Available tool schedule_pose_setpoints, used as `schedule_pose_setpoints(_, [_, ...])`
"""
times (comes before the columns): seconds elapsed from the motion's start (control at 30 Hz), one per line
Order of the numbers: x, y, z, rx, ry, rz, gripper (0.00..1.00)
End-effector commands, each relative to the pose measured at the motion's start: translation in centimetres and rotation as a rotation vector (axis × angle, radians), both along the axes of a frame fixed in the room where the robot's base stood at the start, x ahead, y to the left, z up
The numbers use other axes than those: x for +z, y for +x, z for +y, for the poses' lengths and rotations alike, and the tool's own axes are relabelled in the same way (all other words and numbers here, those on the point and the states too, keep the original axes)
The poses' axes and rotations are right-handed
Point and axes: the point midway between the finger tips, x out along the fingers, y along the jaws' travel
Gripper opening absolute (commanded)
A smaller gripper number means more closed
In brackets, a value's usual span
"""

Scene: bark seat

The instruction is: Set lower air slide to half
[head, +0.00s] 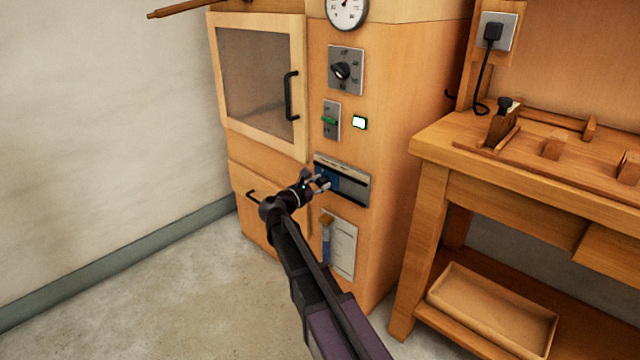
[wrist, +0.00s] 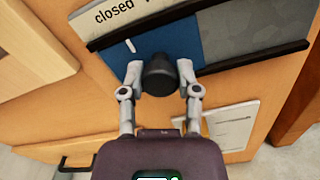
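The lower air slide (head: 356,188) is a dark horizontal track low on the front of the wooden cabinet. Its blue plate (wrist: 215,35) carries a black knob (wrist: 160,75) and a short white mark (wrist: 130,46). The label strip (wrist: 112,15) above reads "closed" near its left end; the rest of the scale is out of the wrist view. The plate sits toward the left of the track, with a grey speckled panel (wrist: 275,30) to its right. My gripper (head: 322,183) has its two fingers (wrist: 160,78) on either side of the knob, apparently touching it.
Above the slide are a green-lever switch (head: 330,120), a rotary dial (head: 343,71) and a gauge (head: 346,10). A glazed door (head: 302,100) with a black handle is at left. A paper sheet (head: 343,250) hangs below. A workbench (head: 430,160) stands close at right.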

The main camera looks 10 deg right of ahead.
Motion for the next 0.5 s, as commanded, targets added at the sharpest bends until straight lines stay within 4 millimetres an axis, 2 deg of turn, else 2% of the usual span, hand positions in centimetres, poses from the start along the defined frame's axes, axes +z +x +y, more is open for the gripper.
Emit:
schedule_pose_setpoints(0.23, [0.0,-0.3,-0.3,-0.002,0.000,0.000,0.00])
schedule_pose_setpoints(0.5, [0.0,-3.1,-2.3,-0.004,0.000,0.000,0.00])
